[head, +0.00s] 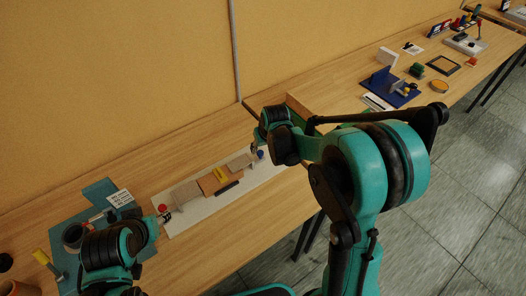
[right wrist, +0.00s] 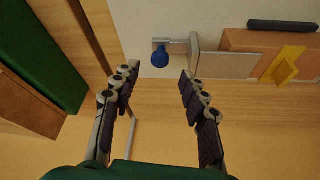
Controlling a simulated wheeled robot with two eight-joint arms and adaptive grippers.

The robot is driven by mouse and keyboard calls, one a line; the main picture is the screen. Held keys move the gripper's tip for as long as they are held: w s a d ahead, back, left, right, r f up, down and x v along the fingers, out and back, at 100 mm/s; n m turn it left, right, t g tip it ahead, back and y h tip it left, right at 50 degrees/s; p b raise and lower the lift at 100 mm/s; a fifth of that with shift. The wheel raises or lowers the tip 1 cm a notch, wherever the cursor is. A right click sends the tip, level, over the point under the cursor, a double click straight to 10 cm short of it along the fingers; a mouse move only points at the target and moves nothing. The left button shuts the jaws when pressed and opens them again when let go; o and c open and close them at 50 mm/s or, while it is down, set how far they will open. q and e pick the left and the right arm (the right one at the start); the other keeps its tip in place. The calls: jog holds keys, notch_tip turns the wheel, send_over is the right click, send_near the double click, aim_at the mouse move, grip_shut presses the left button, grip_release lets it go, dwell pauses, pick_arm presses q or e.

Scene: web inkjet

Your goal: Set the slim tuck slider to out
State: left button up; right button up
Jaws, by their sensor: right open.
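A long pale board (head: 180,225) on the bench carries a red knob (head: 162,208) at its left end, flat beige plates, an orange-brown block (head: 212,184) with a yellow piece (head: 221,174), and a blue knob (head: 260,154) at its right end. I cannot tell which part is the slim tuck slider. In the right wrist view, the open right gripper (right wrist: 160,78) has the blue knob (right wrist: 160,57) just beyond and between its fingertips, apart from both. The yellow piece (right wrist: 287,65) is off to the right. My left gripper (head: 165,217) is beside the red knob; its fingers are too small to read.
A green block (right wrist: 40,60) and a wooden edge (right wrist: 80,40) are left of the right gripper in the wrist view. A teal mat (head: 95,212) with a tape roll (head: 73,236) lies left. A blue stand (head: 378,82) and other items stand farther along the bench.

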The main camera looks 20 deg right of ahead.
aim_at(261, 152)
jog(key=b+x, duration=0.1)
jog(key=x, duration=0.4)
jog(key=shift+d+r, duration=0.1)
grip_shut()
